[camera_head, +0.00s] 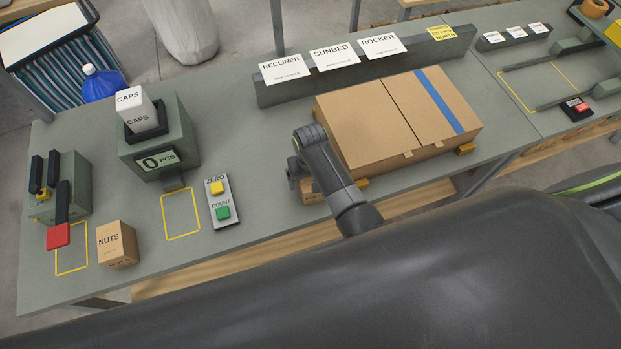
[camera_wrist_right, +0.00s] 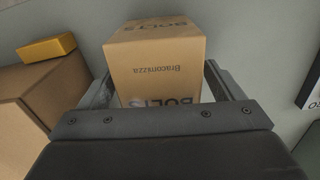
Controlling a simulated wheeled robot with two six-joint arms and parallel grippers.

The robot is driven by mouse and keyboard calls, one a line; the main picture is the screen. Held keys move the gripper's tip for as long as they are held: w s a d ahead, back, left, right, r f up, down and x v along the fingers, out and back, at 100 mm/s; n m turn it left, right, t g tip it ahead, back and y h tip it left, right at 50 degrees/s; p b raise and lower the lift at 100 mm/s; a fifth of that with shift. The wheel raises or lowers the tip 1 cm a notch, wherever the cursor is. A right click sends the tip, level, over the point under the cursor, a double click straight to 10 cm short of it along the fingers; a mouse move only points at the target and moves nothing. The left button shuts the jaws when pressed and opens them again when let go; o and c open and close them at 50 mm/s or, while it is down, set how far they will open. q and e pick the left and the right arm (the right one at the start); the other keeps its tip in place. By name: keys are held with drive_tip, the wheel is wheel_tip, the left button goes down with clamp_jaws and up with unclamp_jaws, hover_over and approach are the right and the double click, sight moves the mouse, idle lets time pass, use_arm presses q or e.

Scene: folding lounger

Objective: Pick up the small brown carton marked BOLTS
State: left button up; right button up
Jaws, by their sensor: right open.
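The small brown carton marked BOLTS (camera_wrist_right: 157,62) fills the middle of the right wrist view, its lettering upside down. In the head view the carton (camera_head: 311,194) is mostly hidden behind my right arm, at the table's front edge. My right gripper (camera_wrist_right: 160,82) is open, with one finger on each side of the carton; whether they touch it I cannot tell. In the head view the right gripper (camera_head: 296,172) is small and partly hidden by its own arm. My left gripper is not in view.
A large flat carton with a blue stripe (camera_head: 398,115) lies close to the right of the BOLTS carton, on yellow blocks (camera_head: 465,149). Bare table lies between.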

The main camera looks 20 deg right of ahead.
drive_tip(key=shift+f, duration=0.75)
drive_tip(key=c, duration=1.4)
